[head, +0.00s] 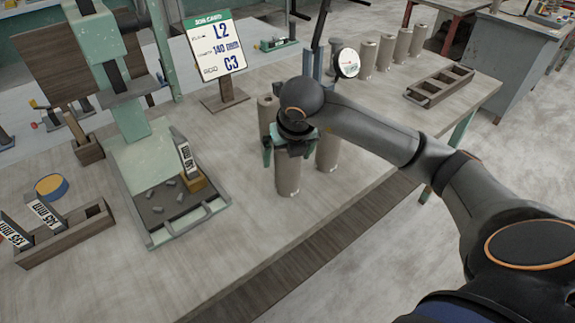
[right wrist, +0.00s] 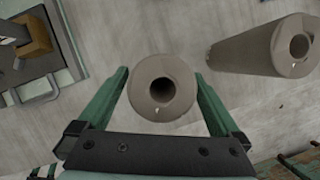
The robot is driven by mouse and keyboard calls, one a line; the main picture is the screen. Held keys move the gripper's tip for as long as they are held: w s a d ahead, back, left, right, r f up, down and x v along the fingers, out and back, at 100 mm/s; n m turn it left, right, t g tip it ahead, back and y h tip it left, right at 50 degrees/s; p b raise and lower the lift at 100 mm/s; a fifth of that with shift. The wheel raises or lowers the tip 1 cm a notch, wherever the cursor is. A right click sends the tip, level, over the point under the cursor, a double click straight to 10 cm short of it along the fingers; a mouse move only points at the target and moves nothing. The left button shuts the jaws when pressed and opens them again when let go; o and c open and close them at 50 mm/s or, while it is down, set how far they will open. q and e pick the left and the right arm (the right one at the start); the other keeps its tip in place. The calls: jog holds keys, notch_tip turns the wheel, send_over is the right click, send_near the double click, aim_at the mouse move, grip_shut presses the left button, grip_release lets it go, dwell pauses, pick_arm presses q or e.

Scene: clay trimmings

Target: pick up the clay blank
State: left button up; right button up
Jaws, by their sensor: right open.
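A grey-brown clay blank (head: 288,178), a cylinder with a hole in its top, stands upright on the table (head: 340,215). My right gripper (head: 288,150) is over its upper end, pointing down, and hides its top in the head view. In the right wrist view the round top of the blank (right wrist: 142,88) lies between the two green fingers of the gripper (right wrist: 162,76). The fingers are open, one on each side; I cannot tell whether either touches. A second blank (head: 328,152) stands close to the right and shows in the wrist view (right wrist: 250,50). My left gripper is not in view.
Another blank (head: 265,112) stands just behind. Several blanks (head: 386,52) stand in a row at the back right, near a wooden rack (head: 440,84). A green machine (head: 150,160) with a tray and a job card (head: 214,46) are to the left.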

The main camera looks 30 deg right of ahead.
jog(key=shift+x, duration=1.6)
jog(key=shift+c, duration=0.2)
jog(key=shift+r, duration=0.1)
grip_shut()
jog(key=shift+w, duration=0.1)
